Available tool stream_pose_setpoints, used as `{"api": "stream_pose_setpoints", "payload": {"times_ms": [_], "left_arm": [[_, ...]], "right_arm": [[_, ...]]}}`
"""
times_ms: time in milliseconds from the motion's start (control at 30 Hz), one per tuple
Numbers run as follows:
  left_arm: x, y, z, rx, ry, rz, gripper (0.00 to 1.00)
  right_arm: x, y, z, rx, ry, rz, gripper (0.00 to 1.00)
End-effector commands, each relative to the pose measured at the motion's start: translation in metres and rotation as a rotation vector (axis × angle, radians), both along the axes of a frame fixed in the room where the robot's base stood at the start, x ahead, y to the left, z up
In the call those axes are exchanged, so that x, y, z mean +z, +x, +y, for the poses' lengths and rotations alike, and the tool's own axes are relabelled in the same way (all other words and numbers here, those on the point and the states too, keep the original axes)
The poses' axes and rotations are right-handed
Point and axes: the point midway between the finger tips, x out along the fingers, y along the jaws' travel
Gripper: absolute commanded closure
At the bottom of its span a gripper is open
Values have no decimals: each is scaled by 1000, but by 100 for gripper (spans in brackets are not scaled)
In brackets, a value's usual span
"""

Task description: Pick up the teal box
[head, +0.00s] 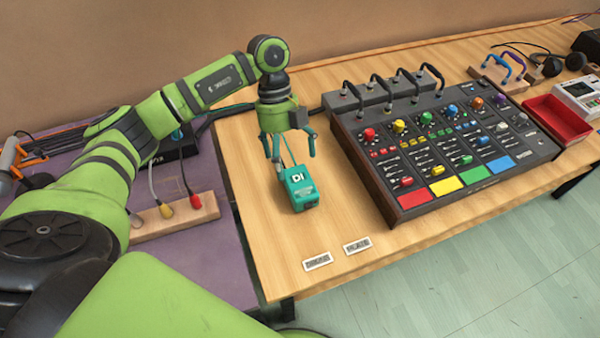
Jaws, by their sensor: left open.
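My left gripper (289,163) points down just above and behind the box. Its fingers are apart, with nothing visibly held between them. One fingertip comes close to the back of the box, and I cannot tell whether it touches. My right gripper does not show.
A mixer (440,145) with coloured knobs and pads stands right of the box. Two white labels (317,262) lie near the table's front edge. A red tray (556,122) is farther right. A wooden block with plugs (175,217) lies on the purple surface at left. Bare wood surrounds the box's front.

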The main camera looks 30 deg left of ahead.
Motion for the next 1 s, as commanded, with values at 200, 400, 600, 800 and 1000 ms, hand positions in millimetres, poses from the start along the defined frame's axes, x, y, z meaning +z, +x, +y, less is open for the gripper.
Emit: {"api": "stream_pose_setpoints", "payload": {"times_ms": [200, 400, 600, 800, 1000], "left_arm": [[-25, -3, -10, -1, -4, 4, 0], [-50, -7, -17, -1, -4, 2, 0], [-54, -8, -18, -1, -4, -1, 0], [-54, -8, -18, -1, -4, -1, 48], [-53, -8, -18, -2, -5, -1, 64]], "right_arm": [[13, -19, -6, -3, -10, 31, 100], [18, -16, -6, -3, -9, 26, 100], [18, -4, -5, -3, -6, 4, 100], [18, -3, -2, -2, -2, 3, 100], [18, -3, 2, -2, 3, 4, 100]]}}
